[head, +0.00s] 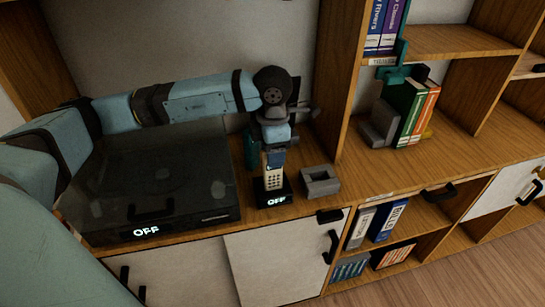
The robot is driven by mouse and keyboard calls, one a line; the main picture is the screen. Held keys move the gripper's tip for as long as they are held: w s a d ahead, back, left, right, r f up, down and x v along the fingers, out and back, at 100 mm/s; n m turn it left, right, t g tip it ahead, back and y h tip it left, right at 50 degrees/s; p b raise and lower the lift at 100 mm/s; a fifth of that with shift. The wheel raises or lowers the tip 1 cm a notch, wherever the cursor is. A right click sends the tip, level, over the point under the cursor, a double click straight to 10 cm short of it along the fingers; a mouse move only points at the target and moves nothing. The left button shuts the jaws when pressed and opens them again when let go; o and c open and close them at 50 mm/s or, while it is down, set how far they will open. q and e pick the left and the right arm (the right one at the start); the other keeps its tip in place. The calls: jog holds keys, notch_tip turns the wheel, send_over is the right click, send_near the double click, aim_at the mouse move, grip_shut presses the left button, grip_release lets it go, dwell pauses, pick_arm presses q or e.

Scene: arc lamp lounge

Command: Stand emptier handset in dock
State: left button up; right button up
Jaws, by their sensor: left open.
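A pale handset (272,178) with a keypad and a small bluish screen stands upright at a small black dock (273,197) whose front shows "OFF". It looks seated in the dock, though its foot is hard to make out. My left gripper (275,147) points down right at the handset's top; it is open, and its fingers are small and dark here, so I cannot tell whether they touch the handset. No second handset can be made out clearly. My right gripper is not in view.
A dark turntable-like box (165,190) showing "OFF" lies left of the dock. A grey hollow block (320,182) stands close on the right. A teal object (251,150) is partly hidden behind my arm. Books (410,112) and a wooden upright are farther right.

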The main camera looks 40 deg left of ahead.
pick_arm(q)
notch_tip(320, 180, up, 9)
jog(key=shift+r, duration=0.15)
jog(key=shift+p, duration=0.3)
dwell(0.3)
